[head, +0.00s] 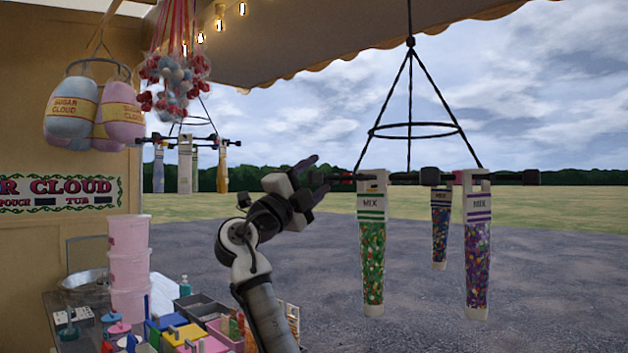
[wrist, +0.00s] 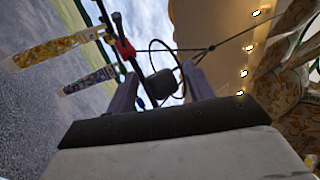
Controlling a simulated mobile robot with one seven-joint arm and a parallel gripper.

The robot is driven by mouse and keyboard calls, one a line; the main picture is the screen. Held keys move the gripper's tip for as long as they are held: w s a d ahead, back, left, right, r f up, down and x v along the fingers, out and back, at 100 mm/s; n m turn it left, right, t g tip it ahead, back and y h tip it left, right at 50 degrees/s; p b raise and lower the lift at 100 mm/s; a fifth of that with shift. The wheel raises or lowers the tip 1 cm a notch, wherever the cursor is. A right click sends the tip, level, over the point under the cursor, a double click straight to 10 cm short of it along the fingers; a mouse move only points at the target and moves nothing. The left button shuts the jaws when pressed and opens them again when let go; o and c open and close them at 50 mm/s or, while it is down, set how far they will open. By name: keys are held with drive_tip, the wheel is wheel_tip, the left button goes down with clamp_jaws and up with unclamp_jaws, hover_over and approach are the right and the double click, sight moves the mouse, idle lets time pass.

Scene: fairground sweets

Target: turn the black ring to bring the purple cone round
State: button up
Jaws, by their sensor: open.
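The hanging rack has a thin black ring (head: 413,136) on its cords and, lower down, a black frame with knobs, seen edge-on. The purple cone (head: 478,255) hangs from the frame at the right, upright, marked MIX. A green cone (head: 372,255) hangs at the left and a blue one (head: 440,238) farther back. My gripper (head: 317,177) is open at the frame's left end, left of and above the green cone. In the wrist view a black knob (wrist: 161,84) appears between my open fingers (wrist: 160,92); I cannot tell whether they touch it.
Pink tubs (head: 129,268) and colourful boxes stand on the counter below my arm. An orange cone (wrist: 55,50) shows in the wrist view. Space right of the rack is open.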

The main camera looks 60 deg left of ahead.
drive_tip(key=b+v, duration=0.6)
drive_tip(key=v, duration=0.3)
drive_tip(key=shift+s+f, duration=0.25)
drive_tip(key=shift+s, duration=0.1)
idle(0.3)
